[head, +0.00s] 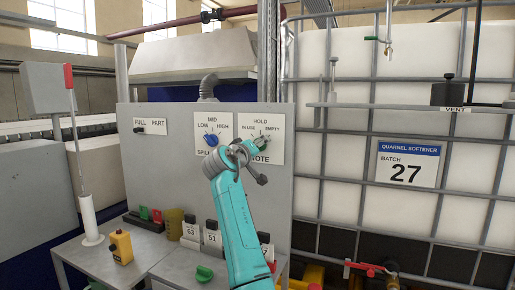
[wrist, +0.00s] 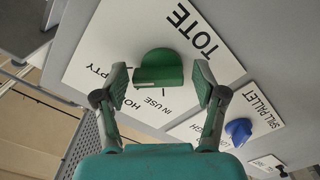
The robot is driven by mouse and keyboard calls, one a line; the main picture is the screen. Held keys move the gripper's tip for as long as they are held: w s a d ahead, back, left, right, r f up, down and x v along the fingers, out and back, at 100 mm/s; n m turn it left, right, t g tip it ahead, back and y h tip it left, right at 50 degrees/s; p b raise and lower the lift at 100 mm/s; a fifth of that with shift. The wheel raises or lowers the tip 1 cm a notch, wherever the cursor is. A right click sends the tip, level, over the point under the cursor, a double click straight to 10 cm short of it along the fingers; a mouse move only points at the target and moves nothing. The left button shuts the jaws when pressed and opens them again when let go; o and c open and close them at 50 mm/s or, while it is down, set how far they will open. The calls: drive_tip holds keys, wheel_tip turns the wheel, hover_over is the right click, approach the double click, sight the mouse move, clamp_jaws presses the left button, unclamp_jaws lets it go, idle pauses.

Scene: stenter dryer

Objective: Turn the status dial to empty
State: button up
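The status dial is a green knob (head: 262,142) on a white plate (head: 274,152) marked HOLD, IN USE, EMPTY and TOTE, on the grey panel. In the wrist view the green knob (wrist: 160,68) sits between the two fingertips, with a gap on each side. The plate (wrist: 120,45) appears turned, with EMPTY at left and IN USE just below the knob. Which label the knob points to I cannot tell. My gripper (wrist: 161,84) is open and holds nothing. In the head view my gripper (head: 250,158) covers part of the plate.
A blue SPILL PALLET knob (head: 211,139) sits just left on the panel, and a FULL/PART switch (head: 140,130) further left. A bench (head: 140,262) with tags and small items stands below. A caged white tank (head: 345,150) is at right.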

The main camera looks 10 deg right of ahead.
drive_tip(key=shift+r, duration=0.1)
drive_tip(key=v, duration=1.2)
